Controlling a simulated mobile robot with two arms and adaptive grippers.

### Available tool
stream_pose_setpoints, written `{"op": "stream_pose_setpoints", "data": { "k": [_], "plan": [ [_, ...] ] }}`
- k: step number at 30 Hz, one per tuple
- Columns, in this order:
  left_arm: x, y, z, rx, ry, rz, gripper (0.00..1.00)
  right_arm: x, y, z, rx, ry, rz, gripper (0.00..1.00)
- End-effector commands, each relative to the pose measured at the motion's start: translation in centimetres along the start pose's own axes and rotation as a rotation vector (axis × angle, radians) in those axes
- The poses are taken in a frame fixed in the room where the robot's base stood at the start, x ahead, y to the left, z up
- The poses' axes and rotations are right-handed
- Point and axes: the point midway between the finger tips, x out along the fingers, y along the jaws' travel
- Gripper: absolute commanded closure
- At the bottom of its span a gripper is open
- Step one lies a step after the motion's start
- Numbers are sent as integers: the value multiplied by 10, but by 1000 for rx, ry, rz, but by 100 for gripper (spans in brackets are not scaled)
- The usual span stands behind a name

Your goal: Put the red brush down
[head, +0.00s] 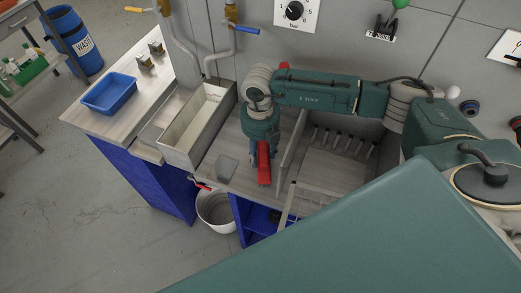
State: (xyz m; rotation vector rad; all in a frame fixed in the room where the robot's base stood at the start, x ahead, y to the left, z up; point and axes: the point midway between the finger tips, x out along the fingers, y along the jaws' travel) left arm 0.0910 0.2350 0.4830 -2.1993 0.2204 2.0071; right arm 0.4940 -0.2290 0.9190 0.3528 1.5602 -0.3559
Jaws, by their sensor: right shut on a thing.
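The red brush (264,163) shows as a red block at the end of my right arm. My right gripper (262,158) points down over the grey worktop and is shut on the brush. The fingers are partly hidden by the wrist and the brush. I cannot tell whether the brush touches the worktop (237,150). My left gripper is not in view.
A pale rectangular trough (192,142) stands left of the gripper, and a slatted open bay (340,150) lies to its right behind a thin wall. A blue tray (109,93) sits on the left counter. A white bucket (215,212) stands below.

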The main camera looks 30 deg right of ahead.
Motion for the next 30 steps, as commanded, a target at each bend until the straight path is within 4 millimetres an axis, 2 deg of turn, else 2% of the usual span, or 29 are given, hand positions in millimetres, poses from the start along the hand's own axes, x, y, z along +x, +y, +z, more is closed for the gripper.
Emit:
{"op": "stream_pose_setpoints", "data": {
  "k": [7, 8, 10, 21, 22, 26, 30],
  "plan": [
    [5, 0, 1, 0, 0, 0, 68, 4, 0, 0, 0, 0, 1, 76],
    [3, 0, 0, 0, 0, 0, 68, 3, 0, 0, 0, 0, 0, 49],
    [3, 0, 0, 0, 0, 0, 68, 2, 0, 0, 0, 0, 0, 37],
    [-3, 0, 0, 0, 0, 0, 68, -4, 0, 0, 0, 0, 0, 37],
    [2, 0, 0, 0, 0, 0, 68, -4, 0, 1, 0, -1, 2, 37],
    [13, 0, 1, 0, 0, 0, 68, -23, 1, 2, -2, -5, 4, 37],
    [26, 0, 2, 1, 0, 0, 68, -54, 2, 2, -2, -6, 5, 37]
  ]
}}
